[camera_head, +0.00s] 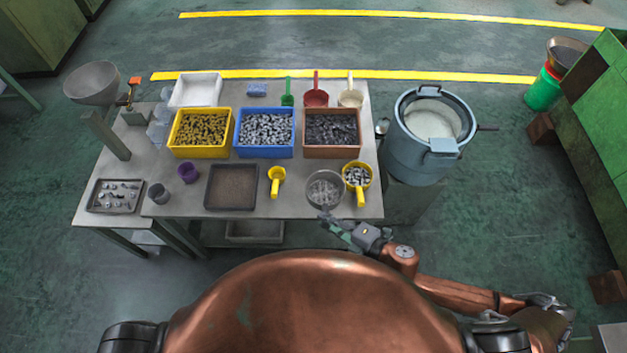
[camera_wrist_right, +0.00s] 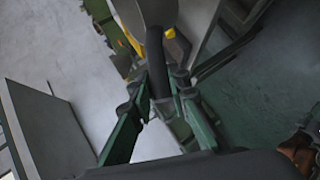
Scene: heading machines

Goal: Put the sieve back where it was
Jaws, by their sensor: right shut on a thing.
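The sieve (camera_head: 324,189), a round grey mesh pan with a dark handle, is at the front right edge of the table (camera_head: 290,207). My right gripper (camera_head: 331,221) is at the table's front edge and shut on the sieve's handle, which points toward me. In the right wrist view the dark handle (camera_wrist_right: 155,50) runs between the green fingers of my right gripper (camera_wrist_right: 155,90), with part of the grey pan at the top. I cannot tell whether the pan rests on the table or hangs just above it. My left gripper is not in view.
A yellow scoop with metal pieces (camera_head: 357,177) is close right of the sieve; an empty yellow scoop (camera_head: 276,178) and a brown tray (camera_head: 231,187) are left. Yellow (camera_head: 201,152), blue (camera_head: 264,152) and brown (camera_head: 331,153) bins stand behind. A large grey drum (camera_head: 405,155) is right.

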